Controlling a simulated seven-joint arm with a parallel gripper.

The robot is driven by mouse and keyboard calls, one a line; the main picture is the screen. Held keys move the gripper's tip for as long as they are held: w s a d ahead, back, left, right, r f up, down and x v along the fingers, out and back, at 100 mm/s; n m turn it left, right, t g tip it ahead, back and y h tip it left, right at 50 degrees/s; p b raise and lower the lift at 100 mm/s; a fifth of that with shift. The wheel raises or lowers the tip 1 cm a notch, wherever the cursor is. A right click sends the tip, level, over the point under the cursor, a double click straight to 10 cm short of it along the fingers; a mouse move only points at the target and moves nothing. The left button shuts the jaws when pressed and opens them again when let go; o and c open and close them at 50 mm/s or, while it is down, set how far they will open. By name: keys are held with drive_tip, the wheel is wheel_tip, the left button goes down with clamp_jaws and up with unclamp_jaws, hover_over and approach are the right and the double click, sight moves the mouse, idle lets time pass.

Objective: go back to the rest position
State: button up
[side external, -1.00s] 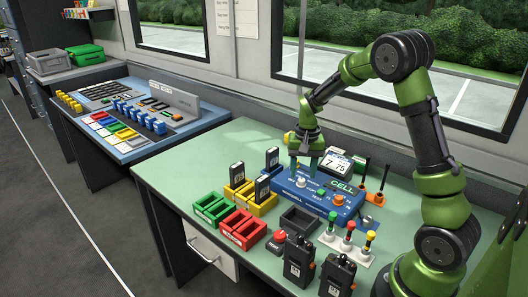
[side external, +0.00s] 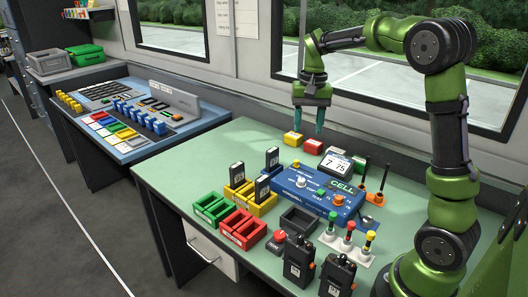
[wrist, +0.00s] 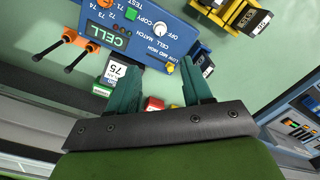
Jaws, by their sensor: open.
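My gripper (side external: 309,119) is raised above the back of the green-topped table (side external: 180,165), with its teal fingers pointing down. The fingers are apart with nothing between them. In the wrist view my gripper (wrist: 160,80) also shows its two fingers spread and empty. The blue cell-match device (side external: 318,190) lies on the table in front of and below it, clear of the fingers.
A yellow block (side external: 292,138) and a red block (side external: 313,146) sit near the back edge. Red (side external: 243,229) and green bins (side external: 211,209), a grey tray (side external: 298,220) and two radios (side external: 299,262) stand at the front. The table's left part is clear.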

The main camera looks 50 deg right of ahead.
drive_tip(key=s+a+r+n+t+y, duration=0.1)
drive_tip(key=s+a+n+t, duration=0.5)
drive_tip(key=s+a, duration=0.9)
drive_tip(key=a+r+t, duration=0.1)
drive_tip(key=a, duration=0.2)
drive_tip(key=shift+a+y, duration=0.2)
drive_tip(key=shift+y, duration=0.2)
